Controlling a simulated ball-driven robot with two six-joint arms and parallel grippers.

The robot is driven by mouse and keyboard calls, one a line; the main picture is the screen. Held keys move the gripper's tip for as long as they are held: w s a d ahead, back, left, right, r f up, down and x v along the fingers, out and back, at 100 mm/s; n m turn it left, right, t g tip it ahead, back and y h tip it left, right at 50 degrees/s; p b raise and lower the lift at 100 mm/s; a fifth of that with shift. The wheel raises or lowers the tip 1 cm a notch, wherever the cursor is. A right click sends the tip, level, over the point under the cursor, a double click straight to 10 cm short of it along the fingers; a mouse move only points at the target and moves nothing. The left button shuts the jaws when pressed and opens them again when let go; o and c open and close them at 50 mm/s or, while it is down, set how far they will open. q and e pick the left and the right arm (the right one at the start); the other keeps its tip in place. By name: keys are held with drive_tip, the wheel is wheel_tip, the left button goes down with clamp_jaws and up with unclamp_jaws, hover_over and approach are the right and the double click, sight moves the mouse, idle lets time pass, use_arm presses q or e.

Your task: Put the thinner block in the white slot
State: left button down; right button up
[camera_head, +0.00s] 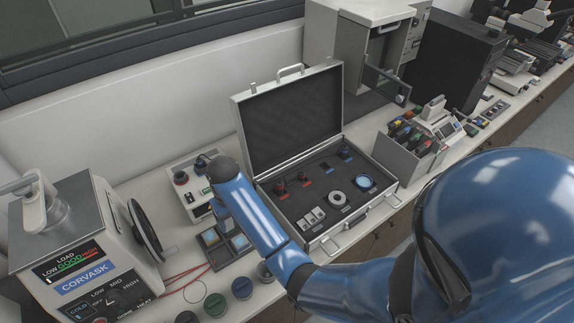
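Small pale blocks (311,218) sit in the dark foam of the open silver case (322,250), near its front left corner. They are too small here to tell which is thinner. A white box (180,164) with a dark knob stands left of the case. No white slot shows clearly; my forearm covers part of this area. My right arm reaches in from the lower right, and its dark gripper end (204,161) is over the white box. Its fingers are too small and dark to read, and no held object is visible. My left gripper is out of view.
The case lid (290,108) stands upright behind the foam. A CORVASK machine (85,265) is at the left, with red wires and several round jars (215,304) beside it. A bin of coloured items (408,150) and an open cabinet (352,50) stand right and behind.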

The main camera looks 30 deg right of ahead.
sight(246, 241)
drive_tip(key=s+f+t, duration=0.1)
drive_tip(key=f, duration=0.1)
drive_tip(key=s+d+f+t, duration=0.1)
drive_tip(key=f, duration=0.2)
drive_tip(key=s+f+t, duration=0.1)
drive_tip(key=f, duration=0.1)
drive_tip(key=shift+s+d+f+t, duration=0.2)
drive_tip(key=shift+d+f+t, duration=0.1)
drive_tip(key=shift+d+t, duration=0.1)
drive_tip(key=s+t, duration=0.1)
drive_tip(key=s, duration=0.1)
drive_tip(key=s+d+t, duration=0.1)
drive_tip(key=t, duration=0.1)
drive_tip(key=s+t, duration=0.1)
drive_tip(key=s, duration=0.1)
drive_tip(key=shift+s+d+f+y, duration=0.3)
drive_tip(key=shift+s+d+f, duration=0.05)
drive_tip(key=shift+f, duration=0.05)
drive_tip(key=s+d+r+t, duration=0.2)
drive_tip(key=s+r+t, duration=0.7)
drive_tip(key=s+r, duration=0.8)
drive_tip(key=shift+d+r+t, duration=0.2)
drive_tip(key=shift+r+t, duration=0.2)
drive_tip(key=shift+r, duration=0.05)
wheel_tip(246, 241, down, 10)
drive_tip(key=b, duration=0.9)
drive_tip(key=shift+r+b, duration=0.15)
drive_tip(key=shift+b, duration=0.15)
